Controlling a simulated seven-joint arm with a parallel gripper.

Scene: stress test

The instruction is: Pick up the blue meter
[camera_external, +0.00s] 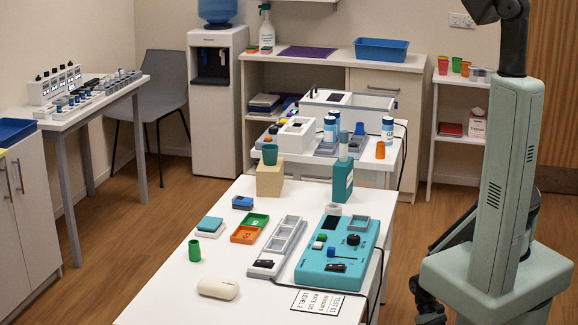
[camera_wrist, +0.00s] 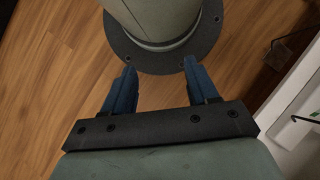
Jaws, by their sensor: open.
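A small blue device with a dark top (camera_external: 242,202), which looks like the blue meter, lies on the white table near its far left part. It is too small to read for certain. My gripper (camera_wrist: 158,67) shows in the wrist view with its two blue fingers wide apart and nothing between them. It points at the wood floor and my own round base. In the external view, a dark part of my arm's end hangs low at the right, off the table and far from the blue device. The fingers are not clear there.
The front left is clear.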

